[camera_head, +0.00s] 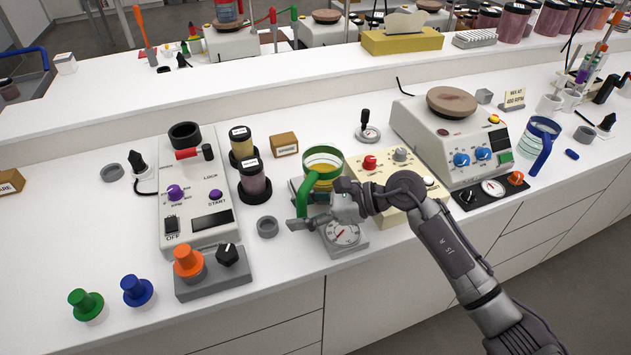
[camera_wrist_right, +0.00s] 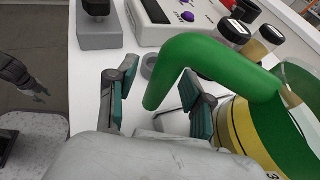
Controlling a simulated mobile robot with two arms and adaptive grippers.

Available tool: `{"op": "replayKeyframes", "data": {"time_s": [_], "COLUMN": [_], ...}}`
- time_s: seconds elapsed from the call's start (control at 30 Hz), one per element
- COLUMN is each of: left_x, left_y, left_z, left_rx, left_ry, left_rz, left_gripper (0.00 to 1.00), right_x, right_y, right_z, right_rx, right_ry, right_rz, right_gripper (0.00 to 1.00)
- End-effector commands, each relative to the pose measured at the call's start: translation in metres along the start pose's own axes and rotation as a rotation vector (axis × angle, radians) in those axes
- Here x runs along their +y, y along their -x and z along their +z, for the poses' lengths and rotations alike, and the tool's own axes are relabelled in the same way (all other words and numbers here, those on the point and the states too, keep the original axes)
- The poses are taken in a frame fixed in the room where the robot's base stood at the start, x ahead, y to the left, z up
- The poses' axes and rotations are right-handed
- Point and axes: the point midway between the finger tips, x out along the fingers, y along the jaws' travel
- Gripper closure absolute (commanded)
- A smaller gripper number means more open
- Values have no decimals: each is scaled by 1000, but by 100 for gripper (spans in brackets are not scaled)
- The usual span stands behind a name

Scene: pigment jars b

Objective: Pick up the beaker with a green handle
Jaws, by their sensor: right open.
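The beaker (camera_head: 323,164) with a green handle (camera_head: 303,193) is clear, with a green rim and yellow contents, and stands upright on a small scale. My right gripper (camera_head: 318,216) is at its near side. In the right wrist view, the open fingers of my right gripper (camera_wrist_right: 157,103) are on either side of the lower end of the green handle (camera_wrist_right: 190,58), with gaps visible; the beaker (camera_wrist_right: 260,130) is at the right. My left gripper is out of the head view; a dark gripper-like part at the wrist view's left edge looks like mine, its jaws unclear.
A dial scale (camera_head: 343,234) is just below my right gripper. Two pigment jars (camera_head: 254,182) and a grey ring (camera_head: 267,227) stand to the left. A cream box with knobs (camera_head: 385,180) is close on the right. A blue-handled beaker (camera_head: 541,139) stands farther right.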

Motion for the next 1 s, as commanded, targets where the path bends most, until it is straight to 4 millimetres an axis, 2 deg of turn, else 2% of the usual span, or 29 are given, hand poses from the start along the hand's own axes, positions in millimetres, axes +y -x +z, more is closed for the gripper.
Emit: {"op": "replayKeyframes", "data": {"time_s": [0.13, 0.43, 1.0], "left_x": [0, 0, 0], "left_y": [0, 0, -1], "left_z": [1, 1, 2], "left_rx": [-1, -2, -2], "left_ry": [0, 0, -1], "left_rz": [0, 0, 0], "left_gripper": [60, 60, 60], "right_x": [0, 0, -1], "right_y": [0, 1, 2], "right_z": [-1, 0, 3], "right_rx": [0, 0, -3], "right_ry": [-1, -1, 3], "right_rz": [0, 0, -2], "right_gripper": [51, 100, 100]}}
